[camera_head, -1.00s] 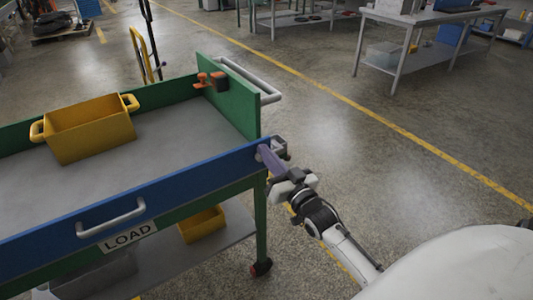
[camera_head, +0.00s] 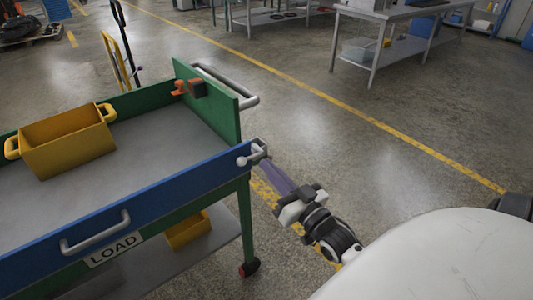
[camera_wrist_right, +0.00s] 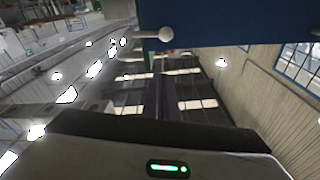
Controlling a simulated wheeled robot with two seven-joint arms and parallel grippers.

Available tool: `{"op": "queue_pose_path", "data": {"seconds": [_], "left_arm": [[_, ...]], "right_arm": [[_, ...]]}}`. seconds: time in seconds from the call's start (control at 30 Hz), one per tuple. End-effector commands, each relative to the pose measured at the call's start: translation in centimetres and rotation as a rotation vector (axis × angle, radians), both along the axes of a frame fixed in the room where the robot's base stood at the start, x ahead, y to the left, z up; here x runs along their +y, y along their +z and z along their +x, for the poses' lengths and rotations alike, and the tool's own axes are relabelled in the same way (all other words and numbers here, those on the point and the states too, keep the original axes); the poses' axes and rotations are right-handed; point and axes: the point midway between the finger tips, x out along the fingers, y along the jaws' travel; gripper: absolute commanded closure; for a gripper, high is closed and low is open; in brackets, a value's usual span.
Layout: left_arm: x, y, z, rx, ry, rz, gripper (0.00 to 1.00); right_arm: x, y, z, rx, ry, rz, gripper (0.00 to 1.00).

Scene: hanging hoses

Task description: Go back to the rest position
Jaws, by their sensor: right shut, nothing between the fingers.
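My right gripper (camera_head: 267,168) is at the right of the cart in the head view, its long purple fingers shut and pointing up and left. Its tips look close to a metal hook (camera_head: 255,153) with a round knob at the cart's near right corner; I cannot tell whether they touch. In the right wrist view the pale knob (camera_wrist_right: 165,33) shows against the blue panel (camera_wrist_right: 235,22), above the dark fingers (camera_wrist_right: 182,134). No hose can be made out at the gripper. My left gripper is out of view.
The cart (camera_head: 150,183) has blue and green sides and a LOAD label. A yellow bin (camera_head: 68,145) sits on its top, and an orange-red item (camera_head: 188,87) is on its green end panel. Grey benches (camera_head: 400,17) stand far back. Open floor (camera_head: 360,160) lies right of the cart.

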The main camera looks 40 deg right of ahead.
Motion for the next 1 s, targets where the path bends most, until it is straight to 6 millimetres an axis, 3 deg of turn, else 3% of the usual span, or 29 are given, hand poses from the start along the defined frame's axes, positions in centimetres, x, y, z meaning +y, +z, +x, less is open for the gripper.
{"op": "queue_pose_path", "data": {"seconds": [0.47,0.57,0.67,0.77,0.9,1.0], "left_arm": [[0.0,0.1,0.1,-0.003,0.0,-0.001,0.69],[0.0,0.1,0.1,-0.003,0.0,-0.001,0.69],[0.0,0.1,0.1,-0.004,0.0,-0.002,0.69],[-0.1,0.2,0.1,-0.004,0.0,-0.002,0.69],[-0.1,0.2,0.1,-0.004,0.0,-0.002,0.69],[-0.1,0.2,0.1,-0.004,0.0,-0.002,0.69]], "right_arm": [[0.1,-0.1,0.0,0.002,0.0,0.0,1.0],[0.9,-1.3,-0.2,0.04,0.011,-0.002,1.0],[3.3,-4.7,-1.0,0.151,0.039,-0.016,1.0],[7.1,-9.9,-3.1,0.325,0.093,-0.047,1.0],[13.1,-16.8,-7.9,0.578,0.197,-0.103,1.0],[16.8,-20.4,-11.7,0.727,0.273,-0.142,1.0]]}}
